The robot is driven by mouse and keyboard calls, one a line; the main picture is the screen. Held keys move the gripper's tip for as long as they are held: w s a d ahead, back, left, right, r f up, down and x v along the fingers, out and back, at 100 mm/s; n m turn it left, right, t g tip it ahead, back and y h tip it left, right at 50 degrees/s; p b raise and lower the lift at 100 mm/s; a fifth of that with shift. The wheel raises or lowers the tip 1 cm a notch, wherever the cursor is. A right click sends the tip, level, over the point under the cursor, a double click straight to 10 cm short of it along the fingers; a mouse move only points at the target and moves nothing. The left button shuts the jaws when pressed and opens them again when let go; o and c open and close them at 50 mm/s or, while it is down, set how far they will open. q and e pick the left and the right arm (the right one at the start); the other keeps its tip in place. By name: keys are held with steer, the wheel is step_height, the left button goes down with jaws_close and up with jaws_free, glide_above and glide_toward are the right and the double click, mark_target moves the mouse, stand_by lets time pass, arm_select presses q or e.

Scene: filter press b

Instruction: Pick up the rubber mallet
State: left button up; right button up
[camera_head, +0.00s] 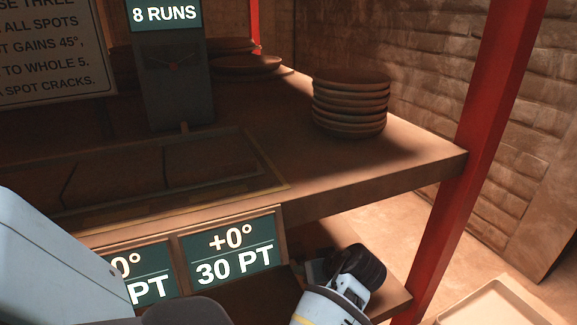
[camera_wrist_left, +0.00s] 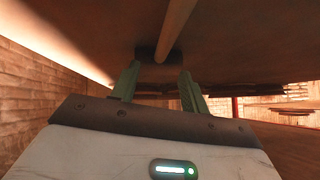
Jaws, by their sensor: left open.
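The rubber mallet (camera_wrist_left: 150,56) shows in the left wrist view as a dark block with a round wooden handle (camera_wrist_left: 176,25) running up and to the right. It appears to lie against a brown wooden surface. My left gripper (camera_wrist_left: 160,68) is open, its two green fingers spread, with the mallet's head between or just beyond the fingertips. No grip on it shows. In the head view my left gripper (camera_head: 352,268) is at the lower shelf, below the upper shelf's front edge. I cannot make out the mallet there. My right gripper is not in view.
The upper shelf (camera_head: 400,165) overhangs close to my left arm. It bears a stack of plates (camera_head: 350,105), a sectioned tray (camera_head: 282,187) and a grey device (camera_head: 175,85). A red post (camera_head: 480,150) stands at right. Green signs (camera_head: 230,252) hang on the front edge. A pale tray (camera_head: 495,300) is lower right.

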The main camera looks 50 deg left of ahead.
mark_target(296, 251)
arm_select(q)
steer(key=shift+b+x, duration=0.45)
steer(key=shift+x, duration=3.2)
steer(key=shift+s, duration=0.1)
jaws_close()
